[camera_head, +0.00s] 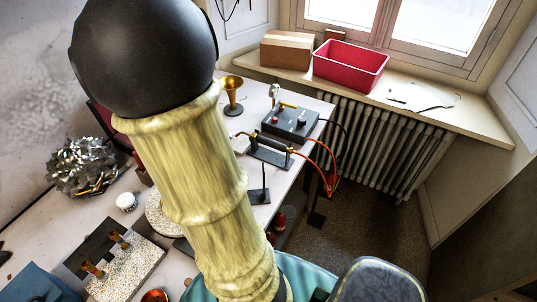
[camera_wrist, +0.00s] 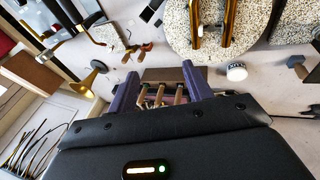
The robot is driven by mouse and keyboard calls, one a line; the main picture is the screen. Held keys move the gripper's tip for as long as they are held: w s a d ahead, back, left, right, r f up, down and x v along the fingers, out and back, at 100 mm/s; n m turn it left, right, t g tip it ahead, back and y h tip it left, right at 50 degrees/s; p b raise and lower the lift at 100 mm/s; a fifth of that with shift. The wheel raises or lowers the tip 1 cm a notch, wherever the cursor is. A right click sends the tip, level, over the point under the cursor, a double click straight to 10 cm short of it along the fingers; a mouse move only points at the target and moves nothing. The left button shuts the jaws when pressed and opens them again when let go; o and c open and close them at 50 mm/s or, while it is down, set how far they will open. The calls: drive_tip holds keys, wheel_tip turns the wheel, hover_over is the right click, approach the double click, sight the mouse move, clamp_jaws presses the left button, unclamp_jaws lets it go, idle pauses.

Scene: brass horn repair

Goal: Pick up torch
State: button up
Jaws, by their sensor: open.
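What looks like the torch (camera_head: 289,151) is a small brass-ended piece joined to a red hose, beside a dark gauge box (camera_head: 291,123) on the bench in the head view. In the wrist view, dark tools with brass parts (camera_wrist: 72,24) lie at the upper left; I cannot tell whether the torch is among them. My gripper (camera_wrist: 158,86) shows in the wrist view with its two purple fingers apart. Several wooden-handled tools (camera_wrist: 160,95) show beyond the opening between the fingers; I cannot tell whether any touches them. My gripper is hidden in the head view.
A brass bell (camera_head: 231,92) stands on the bench near the wall. A white jar (camera_head: 126,202) and a speckled block with brass pieces (camera_head: 122,262) are at the left. A red bin (camera_head: 349,65) and a cardboard box (camera_head: 288,49) sit on the sill above a radiator (camera_head: 372,150).

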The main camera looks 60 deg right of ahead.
sight(267, 141)
drive_tip(key=s+d+f+g+h+b, duration=0.1)
drive_tip(key=s+d+f+b, duration=0.1)
drive_tip(key=d, duration=0.7)
drive_tip(key=s+d+f+g+h+b, duration=0.1)
drive_tip(key=s+d+f+h+b, duration=0.1)
drive_tip(key=s+d+b, duration=0.3)
drive_tip(key=d, duration=0.4)
drive_tip(key=shift+s, duration=0.25)
drive_tip(key=shift+f, duration=0.2)
drive_tip(key=x, duration=1.2)
drive_tip(key=shift+s+d+r, duration=0.1)
drive_tip(key=shift+d, duration=0.1)
drive_tip(key=shift+p+x, duration=0.45)
drive_tip(key=shift+x, duration=2.2)
drive_tip(key=shift+s, duration=0.2)
drive_tip(key=shift+c, duration=0.4)
